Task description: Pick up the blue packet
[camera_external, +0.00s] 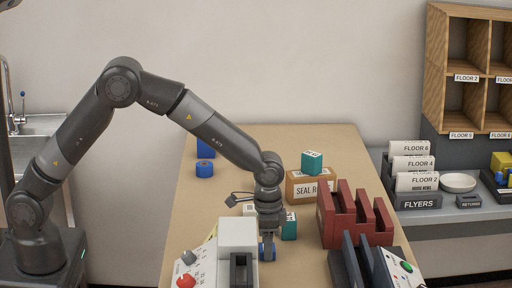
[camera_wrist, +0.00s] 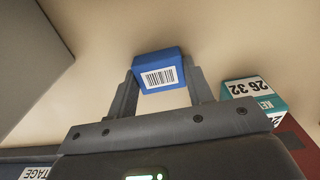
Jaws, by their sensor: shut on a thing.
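The blue packet (camera_wrist: 160,78), with a white barcode label, sits between the two fingers of my gripper (camera_wrist: 161,92) in the wrist view. The fingers touch it on both sides, so my gripper is shut on it. In the external view my gripper (camera_external: 267,250) points down over the front middle of the table, behind the white device. Only small blue parts of the packet (camera_external: 262,250) show there around the fingers. I cannot tell whether the packet is clear of the table.
A teal box (camera_external: 289,227) stands just right of my gripper; a teal box also shows in the wrist view (camera_wrist: 252,96). A dark red rack (camera_external: 340,222) and a "SEAL" carton (camera_external: 300,190) stand further right.

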